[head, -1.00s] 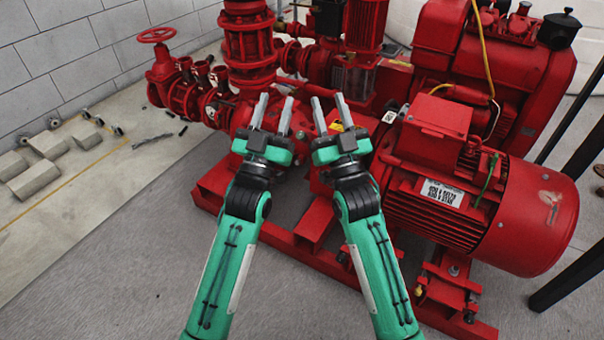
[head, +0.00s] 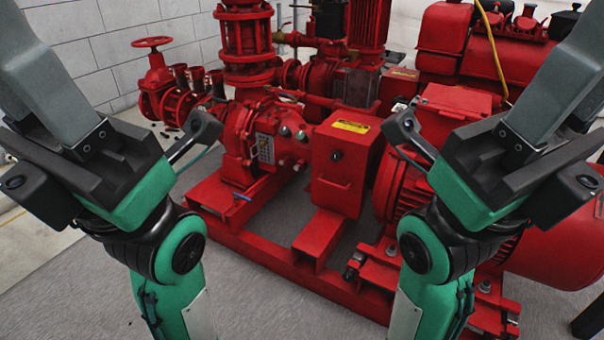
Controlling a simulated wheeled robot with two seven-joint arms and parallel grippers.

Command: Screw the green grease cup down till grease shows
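Small rounded fittings (head: 284,131) sit on top of the red bearing housing (head: 290,155) in the middle of the head view. They are too small for me to tell surely which is the green grease cup, and no grease can be made out. My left gripper (head: 52,85) is raised close to the camera at the upper left, and my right gripper (head: 560,85) mirrors it at the upper right. Both are well apart from the fittings. Their fingers run toward the frame edges and the fingertips are cut off, so their opening is not clear.
A red box with a yellow label (head: 345,165) stands right of the housing. The red motor (head: 395,190) is partly behind my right arm. A red valve handwheel (head: 151,43) is at the back left. Grey floor (head: 250,275) lies clear in front of the red base frame (head: 300,265).

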